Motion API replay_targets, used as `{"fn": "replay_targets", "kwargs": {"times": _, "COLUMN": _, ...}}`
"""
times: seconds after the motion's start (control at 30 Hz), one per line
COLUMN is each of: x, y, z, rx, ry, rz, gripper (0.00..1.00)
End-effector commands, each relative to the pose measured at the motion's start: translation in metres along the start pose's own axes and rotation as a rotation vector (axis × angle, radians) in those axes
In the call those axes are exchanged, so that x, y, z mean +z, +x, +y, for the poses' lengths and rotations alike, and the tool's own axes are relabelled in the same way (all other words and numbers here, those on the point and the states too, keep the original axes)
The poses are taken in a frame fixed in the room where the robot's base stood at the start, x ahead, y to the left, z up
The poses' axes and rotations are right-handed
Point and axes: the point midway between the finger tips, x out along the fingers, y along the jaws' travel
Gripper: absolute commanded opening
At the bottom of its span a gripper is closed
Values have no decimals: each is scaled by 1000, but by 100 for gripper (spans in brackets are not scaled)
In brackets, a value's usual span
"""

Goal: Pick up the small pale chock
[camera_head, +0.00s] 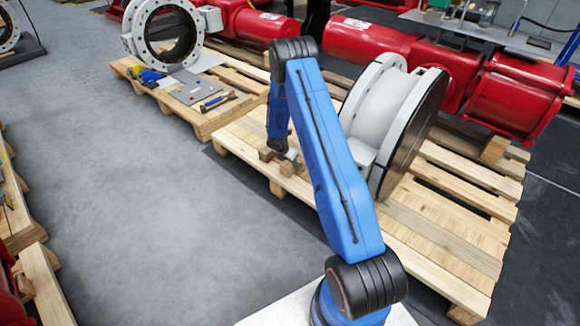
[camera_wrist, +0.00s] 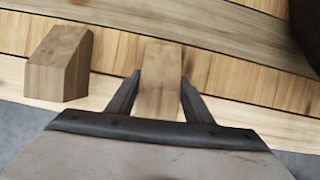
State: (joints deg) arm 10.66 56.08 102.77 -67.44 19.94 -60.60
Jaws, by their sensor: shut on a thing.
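A small pale wooden chock (camera_wrist: 160,80) stands between the two fingers of my gripper (camera_wrist: 160,98) in the wrist view, with a finger against each side. My gripper is shut on it, low over the pallet. I cannot tell whether the chock still touches the boards. A second, darker wooden chock (camera_wrist: 58,62) with a slanted top sits to the left, apart from the gripper. In the head view my blue arm reaches down to the pallet's left part, and small wooden blocks (camera_head: 287,168) show by its end.
The wooden pallet (camera_head: 435,235) also carries a large grey-white valve (camera_head: 385,105) just right of my arm. Another pallet (camera_head: 205,122) behind holds a flanged ring valve (camera_head: 168,38), plates and tools. Red cylinders (camera_head: 515,95) lie at the back right. Grey floor at left is clear.

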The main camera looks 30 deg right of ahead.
Motion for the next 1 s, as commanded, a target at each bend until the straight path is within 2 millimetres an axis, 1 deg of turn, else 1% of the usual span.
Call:
{"fn": "replay_targets", "kwargs": {"times": 0.17, "x": 6, "y": -13, "z": 1, "rx": 2, "ry": 1, "rz": -2, "gripper": 18}}
{"fn": "replay_targets", "kwargs": {"times": 0.5, "x": 28, "y": -67, "z": 1, "rx": 2, "ry": 1, "rz": -2, "gripper": 18}}
{"fn": "replay_targets", "kwargs": {"times": 0.6, "x": 33, "y": -79, "z": 0, "rx": 1, "ry": 1, "rz": -2, "gripper": 18}}
{"fn": "replay_targets", "kwargs": {"times": 0.77, "x": 38, "y": -90, "z": 0, "rx": 1, "ry": 1, "rz": -1, "gripper": 18}}
{"fn": "replay_targets", "kwargs": {"times": 0.9, "x": 38, "y": -93, "z": 0, "rx": -3, "ry": 8, "rz": 0, "gripper": 18}}
{"fn": "replay_targets", "kwargs": {"times": 1.0, "x": 33, "y": -94, "z": 0, "rx": -22, "ry": 52, "rz": 0, "gripper": 18}}
